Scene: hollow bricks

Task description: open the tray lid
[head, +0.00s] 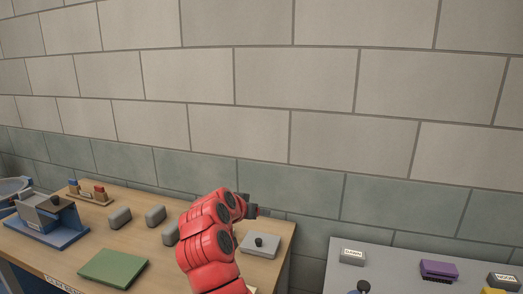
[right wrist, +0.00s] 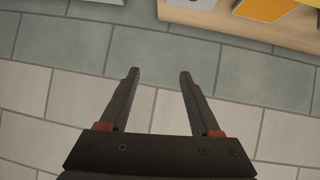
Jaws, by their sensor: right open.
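A low grey tray lid with a black knob (head: 259,243) sits at the right end of the wooden bench, lying flat and looking closed. What is under it is hidden. My right gripper (head: 262,211) is at the end of the red arm, in front of the wall and beyond the lid, not touching it. In the right wrist view its two dark fingers (right wrist: 160,73) are apart with nothing between them. A grey corner (right wrist: 196,3) shows at the top of that view; I cannot tell whether it is the lid. My left gripper is not in view.
The wooden bench (head: 146,200) holds a green mat (head: 113,268), grey blocks (head: 118,217), a blue-based device (head: 45,220) and a small rack (head: 90,193). A grey table (head: 400,272) at the right carries labelled blocks and a purple brush (head: 438,270). A gap separates the two.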

